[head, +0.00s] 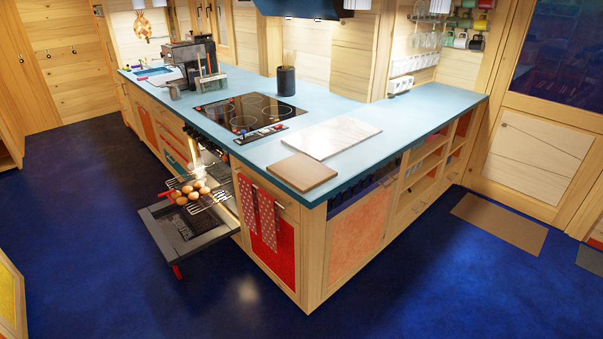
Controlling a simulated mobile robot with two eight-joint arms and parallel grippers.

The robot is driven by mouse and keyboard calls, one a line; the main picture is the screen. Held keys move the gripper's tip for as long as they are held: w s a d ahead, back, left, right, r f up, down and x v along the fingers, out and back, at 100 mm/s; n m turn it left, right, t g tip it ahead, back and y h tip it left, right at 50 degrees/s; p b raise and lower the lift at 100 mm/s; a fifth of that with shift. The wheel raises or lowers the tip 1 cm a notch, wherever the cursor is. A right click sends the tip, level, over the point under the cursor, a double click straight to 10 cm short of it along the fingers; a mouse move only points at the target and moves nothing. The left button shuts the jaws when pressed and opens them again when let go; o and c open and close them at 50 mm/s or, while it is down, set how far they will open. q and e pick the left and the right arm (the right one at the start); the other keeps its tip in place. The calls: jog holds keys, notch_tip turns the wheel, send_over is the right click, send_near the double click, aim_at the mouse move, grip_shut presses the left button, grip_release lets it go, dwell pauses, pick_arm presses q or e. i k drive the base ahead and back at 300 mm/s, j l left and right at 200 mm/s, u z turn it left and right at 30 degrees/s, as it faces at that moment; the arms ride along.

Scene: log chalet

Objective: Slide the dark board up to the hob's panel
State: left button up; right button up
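The brown wooden board (302,172), the darker of two boards, lies flat on the blue counter (236,150) at its near corner. A pale marble-like board (331,137) lies just behind it, at most a narrow gap away. The black hob (248,110) is set into the counter further back and to the left. The hob's panel (261,134) is a dark strip with small knobs along the hob's near right edge. Bare counter shows between the panel and the brown board. Neither of my grippers is in view.
The oven door (190,230) hangs open into the floor space, with several eggs (190,193) on a pulled-out rack. Red towels (257,210) hang on the cabinet front. The blue floor (420,290) near the counter is clear.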

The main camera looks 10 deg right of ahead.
aim_at(300, 171)
jog(key=i+l+z, duration=0.15)
jog(key=i, duration=0.6)
jog(key=i+l+z, duration=0.1)
jog(key=i, duration=0.65)
